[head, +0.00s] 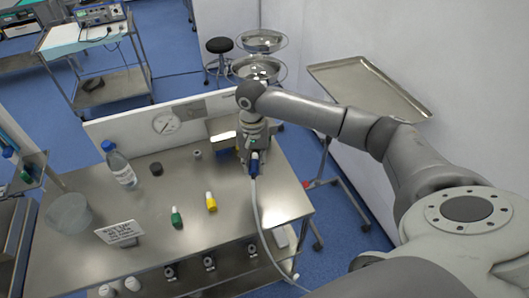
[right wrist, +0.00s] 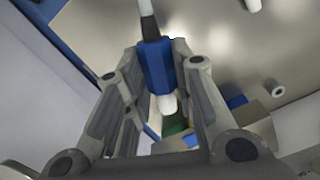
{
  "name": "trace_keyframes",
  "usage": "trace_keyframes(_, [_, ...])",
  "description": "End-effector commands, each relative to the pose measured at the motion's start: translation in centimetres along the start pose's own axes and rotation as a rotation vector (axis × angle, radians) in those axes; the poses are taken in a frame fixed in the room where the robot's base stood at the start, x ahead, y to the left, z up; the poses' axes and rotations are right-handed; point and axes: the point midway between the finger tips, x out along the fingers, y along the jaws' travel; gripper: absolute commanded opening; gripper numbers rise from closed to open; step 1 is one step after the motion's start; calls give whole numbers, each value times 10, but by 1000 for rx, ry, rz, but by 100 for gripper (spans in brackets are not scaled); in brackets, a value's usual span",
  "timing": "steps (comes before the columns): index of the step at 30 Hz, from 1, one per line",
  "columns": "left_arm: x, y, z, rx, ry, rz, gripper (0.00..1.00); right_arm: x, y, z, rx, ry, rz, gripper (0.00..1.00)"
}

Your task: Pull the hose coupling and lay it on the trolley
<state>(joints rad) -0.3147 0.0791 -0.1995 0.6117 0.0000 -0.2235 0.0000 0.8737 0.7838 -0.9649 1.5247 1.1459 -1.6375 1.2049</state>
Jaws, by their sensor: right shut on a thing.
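My right gripper (head: 254,157) is above the right part of the steel table (head: 240,235), near its back panel. It is shut on the blue hose coupling (head: 254,168), which also shows between the fingers in the right wrist view (right wrist: 156,66). The coupling's white tip (right wrist: 167,104) shows bare past the blue body. A pale hose (head: 262,222) runs from the coupling down over the table's front edge. A wheeled steel trolley (head: 95,60) with a pale top stands at the upper left. A steel tray on a wheeled stand (head: 370,86) is at the right. My left gripper is out of view.
On the table are a blue-capped bottle (head: 123,172), a glass bowl (head: 68,212), a sign (head: 120,234), a green vial (head: 176,217), a yellow vial (head: 211,203) and small caps. A panel with a gauge (head: 165,123) stands behind. The tray on the stand looks empty.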

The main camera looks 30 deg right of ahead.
Motion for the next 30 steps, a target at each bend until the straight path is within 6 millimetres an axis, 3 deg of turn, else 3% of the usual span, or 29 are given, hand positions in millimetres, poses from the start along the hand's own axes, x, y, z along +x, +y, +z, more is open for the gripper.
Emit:
trace_keyframes(1, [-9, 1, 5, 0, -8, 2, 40, 4, 8, -8, 43, -5, 0, 0])
trace_keyframes(5, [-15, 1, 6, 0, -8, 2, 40, 19, 24, -25, 112, -3, -4, 0])
trace_keyframes(11, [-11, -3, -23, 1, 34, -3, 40, 30, 30, -32, 142, 0, -9, 0])
trace_keyframes(16, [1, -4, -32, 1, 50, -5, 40, 40, 30, -33, 140, 1, -9, 0])
trace_keyframes(30, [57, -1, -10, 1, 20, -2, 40, 85, 30, -35, 139, 1, -9, 0])
